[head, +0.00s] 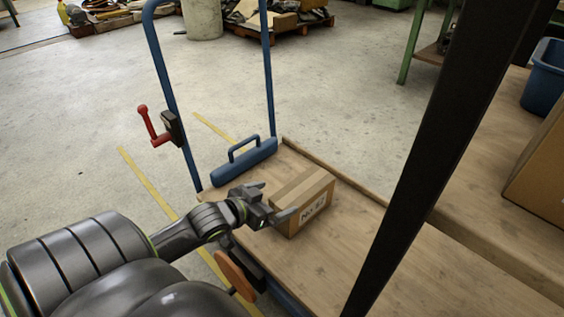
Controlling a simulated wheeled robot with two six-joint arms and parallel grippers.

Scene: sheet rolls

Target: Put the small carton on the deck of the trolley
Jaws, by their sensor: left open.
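The small carton (304,198) is a brown taped box with a printed label on its front side. It sits on the wooden deck of the trolley (345,245), near the handle end. My left gripper (275,199) is open at the carton's left side, with one finger by its near left edge and the other by its far left side. I cannot tell whether the fingers touch the carton. My right gripper is not in view.
The trolley's blue handle frame (268,70) rises behind the deck, with a blue toolbox-like piece (244,161) at its foot. A dark post (440,140) crosses the right side. A wooden bench (480,150) there holds a larger carton (545,170) and a blue bin (545,80).

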